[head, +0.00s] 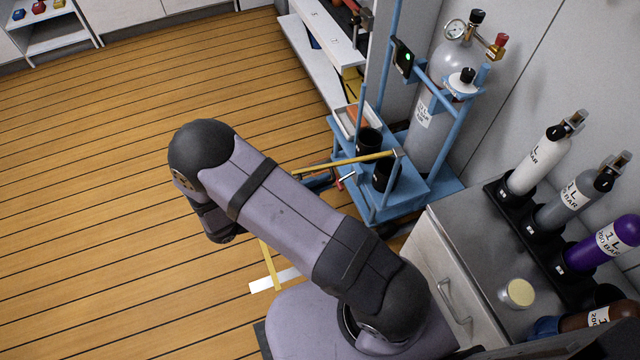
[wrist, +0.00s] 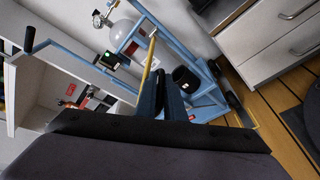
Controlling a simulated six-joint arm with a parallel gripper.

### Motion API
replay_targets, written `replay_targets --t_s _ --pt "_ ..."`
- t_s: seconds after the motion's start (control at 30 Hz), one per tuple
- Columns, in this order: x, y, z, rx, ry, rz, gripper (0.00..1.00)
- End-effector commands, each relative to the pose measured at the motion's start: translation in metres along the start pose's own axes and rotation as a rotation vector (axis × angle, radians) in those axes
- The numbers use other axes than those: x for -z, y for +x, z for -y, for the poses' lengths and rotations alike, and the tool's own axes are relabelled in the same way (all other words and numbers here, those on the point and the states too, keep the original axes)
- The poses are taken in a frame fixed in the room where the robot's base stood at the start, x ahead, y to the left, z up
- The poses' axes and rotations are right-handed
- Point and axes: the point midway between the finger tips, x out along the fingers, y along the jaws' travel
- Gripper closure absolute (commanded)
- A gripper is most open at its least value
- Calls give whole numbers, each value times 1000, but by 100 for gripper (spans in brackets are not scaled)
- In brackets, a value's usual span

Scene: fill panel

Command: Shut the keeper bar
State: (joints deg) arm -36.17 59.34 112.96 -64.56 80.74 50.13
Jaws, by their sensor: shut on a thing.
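The keeper bar (head: 345,161) is a thin yellow bar on the blue stand (head: 425,187). In the head view its right end meets a blue post, and it runs left past the black cups (head: 368,141). My gripper (head: 318,181) is at the bar's left end, mostly hidden behind my arm. In the wrist view the bar (wrist: 149,60) runs from the blue frame down to my gripper (wrist: 162,88), whose dark fingers are shut on its near end. The exact contact is hidden between the fingers. A black cup (wrist: 185,78) stands just right of the fingers.
A grey gas cylinder (head: 434,122) stands in the blue frame, with a gauge on top. A cabinet (head: 450,262) holding several small bottles is at the right. White shelves (head: 318,60) stand behind the stand. The wooden floor (head: 90,180) at left is clear.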

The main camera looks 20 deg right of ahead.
Motion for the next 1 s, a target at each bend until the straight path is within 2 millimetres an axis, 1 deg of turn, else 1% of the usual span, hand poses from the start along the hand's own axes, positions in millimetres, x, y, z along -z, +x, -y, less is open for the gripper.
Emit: replay_targets --t_s 0.07,0.27,0.6,0.8,1.0 --pt "6 1 0 18 11 14 100" --pt "21 6 -9 62 31 81 100" --pt "53 23 -31 162 72 234 100" --pt "66 33 -42 211 90 310 100" --pt "76 42 -51 248 104 367 100"
